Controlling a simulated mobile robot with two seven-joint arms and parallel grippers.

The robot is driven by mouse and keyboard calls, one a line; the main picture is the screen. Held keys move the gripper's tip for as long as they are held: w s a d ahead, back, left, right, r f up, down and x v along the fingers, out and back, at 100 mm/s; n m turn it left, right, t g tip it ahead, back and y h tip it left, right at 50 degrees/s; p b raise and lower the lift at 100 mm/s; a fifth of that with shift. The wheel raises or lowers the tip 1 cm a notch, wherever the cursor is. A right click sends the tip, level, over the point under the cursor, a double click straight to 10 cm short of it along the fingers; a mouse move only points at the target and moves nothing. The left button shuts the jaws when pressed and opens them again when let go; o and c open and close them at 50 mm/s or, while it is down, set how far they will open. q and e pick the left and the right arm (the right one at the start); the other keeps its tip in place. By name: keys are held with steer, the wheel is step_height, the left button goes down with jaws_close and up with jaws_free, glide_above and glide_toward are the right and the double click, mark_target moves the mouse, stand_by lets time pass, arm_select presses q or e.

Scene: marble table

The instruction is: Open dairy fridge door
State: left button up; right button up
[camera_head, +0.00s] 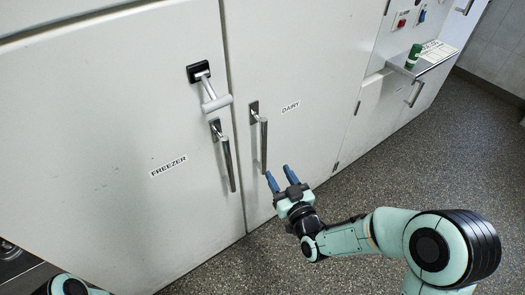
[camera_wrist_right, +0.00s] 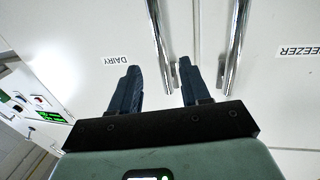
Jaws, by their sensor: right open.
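The dairy fridge door (camera_head: 310,95) is white, labelled DAIRY, and looks shut. Its upright metal bar handle (camera_head: 264,145) is near the door's left edge. My right gripper (camera_head: 278,170) has two blue fingers, open and empty, by the handle's lower end. In the right wrist view, which looks upside down, the dairy handle (camera_wrist_right: 158,40) shows between the tips of the open gripper (camera_wrist_right: 158,66). I cannot tell how far in front of the fingers it is. My left gripper is out of view.
The freezer door (camera_head: 120,120) adjoins on the left, with its own bar handle (camera_head: 228,162) close beside and a latch (camera_head: 213,95) above. A shelf (camera_head: 425,62) with a green container (camera_head: 413,57) is at upper right. Speckled floor (camera_head: 400,170) is clear at right.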

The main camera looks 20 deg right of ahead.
mark_target(265, 151)
steer(key=w, duration=0.4)
steer(key=w+a, duration=0.1)
steer(key=w, duration=0.2)
steer(key=w+b, duration=0.1)
steer(key=w, duration=0.3)
steer(key=shift+w+a, duration=0.25)
steer(key=shift+w, duration=0.1)
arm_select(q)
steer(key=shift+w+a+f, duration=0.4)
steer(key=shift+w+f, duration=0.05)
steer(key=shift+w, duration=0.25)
arm_select(e)
jaws_close()
